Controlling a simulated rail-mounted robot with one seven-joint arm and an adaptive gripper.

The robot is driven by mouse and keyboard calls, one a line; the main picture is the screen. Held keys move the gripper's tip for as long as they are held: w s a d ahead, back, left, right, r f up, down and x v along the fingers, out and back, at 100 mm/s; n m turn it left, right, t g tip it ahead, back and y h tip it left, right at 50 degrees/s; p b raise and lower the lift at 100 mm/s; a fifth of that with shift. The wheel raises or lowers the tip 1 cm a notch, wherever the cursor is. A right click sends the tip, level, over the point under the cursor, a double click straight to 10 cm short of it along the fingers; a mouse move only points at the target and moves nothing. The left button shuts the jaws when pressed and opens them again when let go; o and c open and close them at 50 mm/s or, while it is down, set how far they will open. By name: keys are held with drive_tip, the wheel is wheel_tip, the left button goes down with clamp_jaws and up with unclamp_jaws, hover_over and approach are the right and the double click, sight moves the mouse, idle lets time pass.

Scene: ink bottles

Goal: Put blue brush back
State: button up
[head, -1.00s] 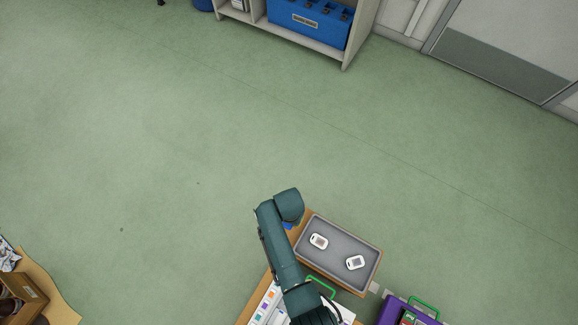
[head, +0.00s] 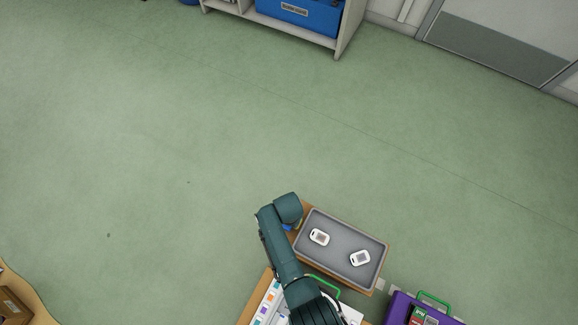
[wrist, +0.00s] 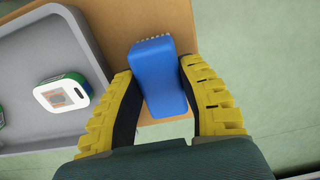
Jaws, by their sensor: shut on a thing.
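A blue brush (wrist: 157,76), a blue block with a pale bristled edge at its far end, stands between the yellow fingers of my gripper (wrist: 158,72) in the wrist view. The fingers press on it from both sides. It is over or on a bare brown strip of the table (wrist: 120,22); I cannot tell whether it touches the surface. In the head view only a bit of blue (head: 288,227) shows beside my arm, left of the grey tray; my arm hides the rest.
The grey tray (head: 342,275) holds two white items (head: 319,237) (head: 360,258), apart from each other. A white case with a green handle (head: 322,285) lies nearer. A purple case (head: 398,306) stands at the lower right. Green floor lies beyond the table edge.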

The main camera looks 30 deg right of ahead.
drive_tip(key=o, duration=1.1)
wheel_tip(320, 180, up, 12)
drive_tip(key=p, duration=0.9)
drive_tip(key=w+r+n+t, duration=0.2)
drive_tip(key=w+r+t, duration=0.3)
drive_tip(key=r, duration=0.7)
drive_tip(key=w+a+r+n+t, duration=0.1)
drive_tip(key=w+r+n+t, duration=0.15)
drive_tip(key=w+r, duration=0.75)
drive_tip(key=w+r+n+t, duration=0.2)
drive_tip(key=w+r+t, duration=0.2)
drive_tip(key=r, duration=1)
drive_tip(key=s+a+r+n+t, duration=0.1)
drive_tip(key=s+r+t, duration=0.2)
drive_tip(key=r, duration=0.8)
drive_tip(key=s+a+r+n+t, duration=0.1)
drive_tip(key=s+r+t, duration=0.3)
drive_tip(key=r, duration=0.7)
drive_tip(key=s+a+r+n+t, duration=0.1)
drive_tip(key=s+r+n+t, duration=0.2)
drive_tip(key=r, duration=0.9)
drive_tip(key=s, duration=0.3)
drive_tip(key=shift+t, duration=0.35)
